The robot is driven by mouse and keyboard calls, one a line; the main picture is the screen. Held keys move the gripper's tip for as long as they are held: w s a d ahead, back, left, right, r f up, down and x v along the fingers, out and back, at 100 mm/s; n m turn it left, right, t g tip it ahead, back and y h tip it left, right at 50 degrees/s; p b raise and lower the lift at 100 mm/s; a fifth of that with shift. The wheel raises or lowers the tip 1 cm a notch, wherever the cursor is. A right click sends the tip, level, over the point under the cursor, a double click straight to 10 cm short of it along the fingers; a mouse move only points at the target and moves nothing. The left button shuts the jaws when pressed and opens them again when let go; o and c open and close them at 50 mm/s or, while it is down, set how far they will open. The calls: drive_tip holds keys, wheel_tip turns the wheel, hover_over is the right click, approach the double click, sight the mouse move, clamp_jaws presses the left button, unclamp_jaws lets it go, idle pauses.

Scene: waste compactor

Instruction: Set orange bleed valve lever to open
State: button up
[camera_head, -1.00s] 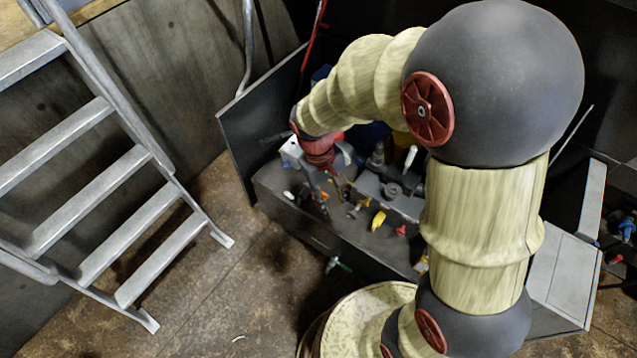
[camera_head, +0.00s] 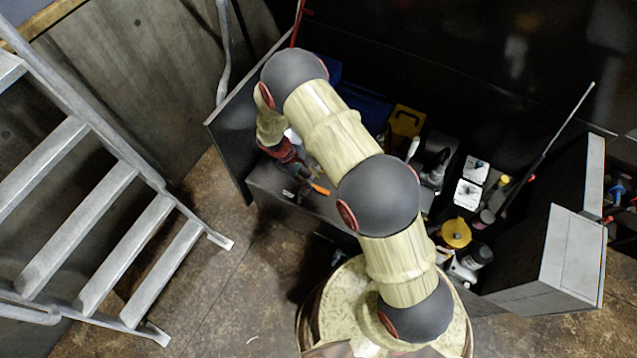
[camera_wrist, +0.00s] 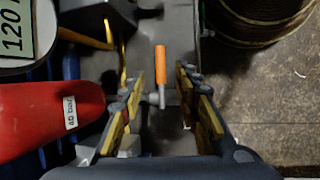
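The orange bleed valve lever (camera_wrist: 160,62) stands upright in the picture in the wrist view, its lower end on a grey metal stem between my fingers. In the head view the orange lever (camera_head: 320,188) shows at the near edge of the dark bench. My gripper (camera_wrist: 160,92) is open, with its yellow-padded fingers on either side of the lever's lower part and stem. A gap shows on both sides, so I see no contact. In the head view my gripper (camera_head: 303,180) is small and partly hidden by my arm.
A red part (camera_wrist: 45,120) with a "40 bar" label is close on the left in the wrist view, beside a gauge-like disc (camera_wrist: 20,35) marked 120. Yellow pipes run behind. A metal ladder (camera_head: 100,200) stands left of the bench; open floor (camera_head: 230,270) lies in front.

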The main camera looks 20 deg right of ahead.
drive_tip(key=b+x, duration=0.2)
drive_tip(key=x, duration=0.6)
drive_tip(key=shift+r, duration=0.1)
drive_tip(key=c, duration=0.3)
drive_tip(key=c, duration=0.4)
clamp_jaws()
